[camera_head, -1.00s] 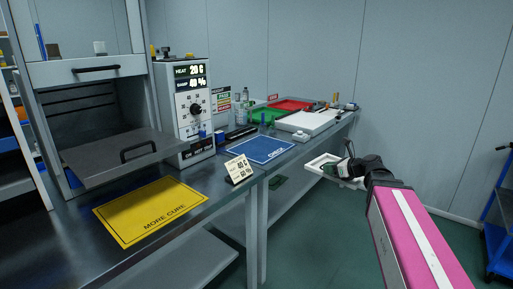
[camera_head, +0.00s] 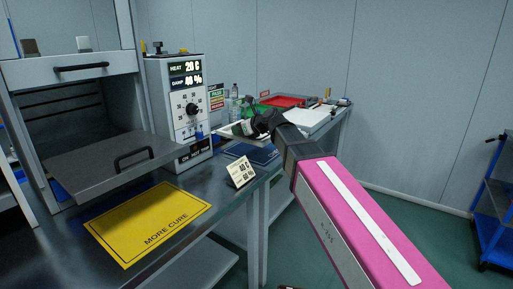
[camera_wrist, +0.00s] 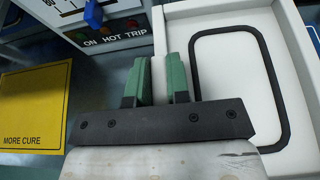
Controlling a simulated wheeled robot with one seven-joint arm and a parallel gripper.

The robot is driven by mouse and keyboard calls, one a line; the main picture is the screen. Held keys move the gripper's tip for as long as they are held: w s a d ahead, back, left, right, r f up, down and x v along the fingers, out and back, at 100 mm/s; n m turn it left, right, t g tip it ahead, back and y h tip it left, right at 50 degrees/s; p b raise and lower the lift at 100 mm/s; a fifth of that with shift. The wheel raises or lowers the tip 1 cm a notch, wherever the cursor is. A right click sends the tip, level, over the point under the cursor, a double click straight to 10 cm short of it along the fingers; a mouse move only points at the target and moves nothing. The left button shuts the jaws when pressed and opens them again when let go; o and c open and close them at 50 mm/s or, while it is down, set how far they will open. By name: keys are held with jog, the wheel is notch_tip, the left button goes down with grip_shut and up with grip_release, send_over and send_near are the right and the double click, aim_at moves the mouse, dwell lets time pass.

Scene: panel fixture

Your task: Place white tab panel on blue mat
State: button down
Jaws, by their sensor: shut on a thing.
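The white tab panel (camera_wrist: 235,85) is a shallow white tray shape with a black rounded outline, filling the right of the wrist view. My gripper (camera_wrist: 158,78) has its green fingers either side of the panel's left edge, shut on it. In the head view my gripper (camera_head: 243,128) holds the panel (camera_head: 227,132) up in the air near the control box. The blue mat (camera_head: 262,156) lies on the bench below and is partly hidden by my arm and the panel.
A control box (camera_head: 187,110) stands just left of the panel. A small white sign (camera_head: 240,172) stands at the bench's front edge. A yellow mat (camera_head: 148,222) lies at front left, near an open oven (camera_head: 85,120). A red tray (camera_head: 283,101) lies farther back.

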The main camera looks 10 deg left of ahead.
jog(key=shift+w+a, duration=0.2)
jog(key=shift+w, duration=0.1)
jog(key=w+f, duration=0.2)
jog(key=w, duration=0.1)
jog(key=w+d+f, duration=0.1)
jog(key=w+f, duration=0.1)
jog(key=w, duration=0.2)
jog(key=w+d+f, duration=0.1)
jog(key=w+f, duration=0.1)
jog(key=w, duration=0.1)
jog(key=shift+w+f, duration=0.3)
jog(key=shift+w+d+f, duration=0.1)
jog(key=shift+f, duration=2)
jog(key=c, duration=1.1)
grip_release()
jog(key=shift+f, duration=0.1)
jog(key=v, duration=1.2)
